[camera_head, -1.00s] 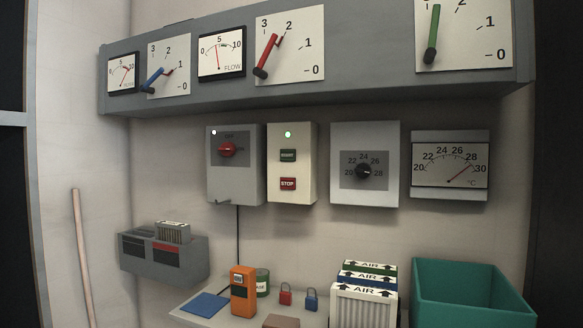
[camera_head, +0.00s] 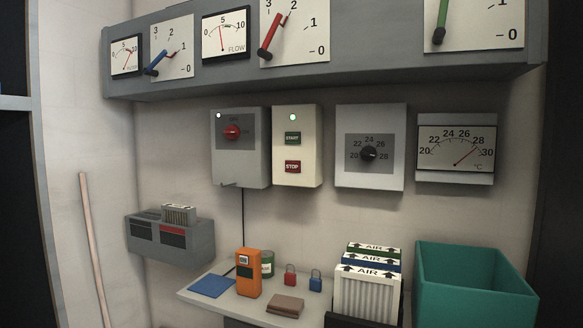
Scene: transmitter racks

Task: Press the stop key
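The red stop key (camera_head: 293,167) is the lower key on a cream box (camera_head: 284,182) on the wall, near the middle of the head view. The green start key (camera_head: 292,138) is above it, and a pale green lamp (camera_head: 293,117) glows at the top of the box. Nothing covers the stop key. My gripper does not show in the head view.
A grey switch box (camera_head: 240,174) with a red knob is left of the cream box, a dial box (camera_head: 370,179) right of it. The grey gauge panel (camera_head: 380,72) juts out above. Below, a shelf (camera_head: 243,305) holds several items beside a teal bin (camera_head: 478,300).

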